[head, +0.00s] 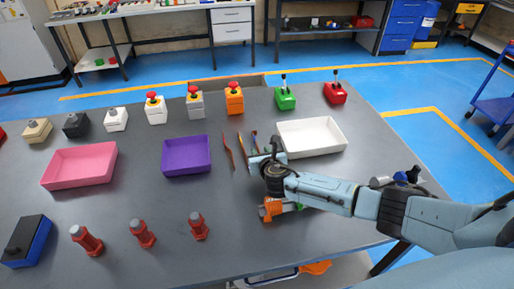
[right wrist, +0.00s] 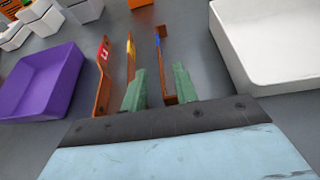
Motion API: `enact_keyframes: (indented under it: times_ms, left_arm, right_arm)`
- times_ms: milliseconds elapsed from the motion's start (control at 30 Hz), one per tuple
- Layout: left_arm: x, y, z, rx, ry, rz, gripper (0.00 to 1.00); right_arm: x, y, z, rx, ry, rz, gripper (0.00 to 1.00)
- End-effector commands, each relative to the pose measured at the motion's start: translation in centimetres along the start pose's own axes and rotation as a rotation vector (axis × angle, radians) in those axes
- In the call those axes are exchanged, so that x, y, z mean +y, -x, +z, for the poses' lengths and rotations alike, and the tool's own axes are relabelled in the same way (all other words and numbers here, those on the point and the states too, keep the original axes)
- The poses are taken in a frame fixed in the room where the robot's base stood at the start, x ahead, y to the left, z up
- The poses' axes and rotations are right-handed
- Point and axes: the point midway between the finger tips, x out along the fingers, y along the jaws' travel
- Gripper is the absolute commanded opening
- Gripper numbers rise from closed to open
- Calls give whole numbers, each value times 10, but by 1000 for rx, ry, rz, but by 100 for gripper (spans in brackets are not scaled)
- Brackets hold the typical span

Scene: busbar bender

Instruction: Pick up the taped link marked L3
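Three upright copper-brown taped links stand side by side between the purple and white trays. In the right wrist view, the left link (right wrist: 102,75) has red tape with a white mark too small to read surely. The middle link (right wrist: 130,62) has yellow tape, and the right link (right wrist: 163,65) has blue tape. My right gripper (right wrist: 159,76) is open, its green fingers pointing at the links. The blue-taped link's near part lies between the fingers, close to the right one; contact cannot be told. In the head view, my right gripper (head: 262,158) partly hides the links. My left gripper is out of view.
A purple tray (head: 187,170) lies left of the links and a white tray (head: 333,148) right. A pink tray (head: 62,183) is farther left. Button boxes and switches line the back. Red bolt-like posts (head: 142,238) stand in front. Orange and green parts (head: 270,210) show under my right arm.

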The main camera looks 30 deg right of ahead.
Motion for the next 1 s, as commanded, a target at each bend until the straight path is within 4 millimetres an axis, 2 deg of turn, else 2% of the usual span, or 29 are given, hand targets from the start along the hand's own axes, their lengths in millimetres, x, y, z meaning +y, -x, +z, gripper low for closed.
enact_keyframes:
  times_ms: [100,300,633,867,1000]
  left_arm:
    - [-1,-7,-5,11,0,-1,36]
    - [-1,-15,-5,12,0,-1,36]
    - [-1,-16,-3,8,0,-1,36]
    - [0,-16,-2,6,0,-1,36]
    - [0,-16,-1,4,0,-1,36]
  right_arm:
    - [0,-18,0,-2,-2,-1,29]
    - [0,-38,-1,0,-1,-1,29]
    - [0,-41,1,0,-1,0,29]
    - [0,-41,1,0,-1,0,0]
    - [0,-41,1,0,-1,0,0]
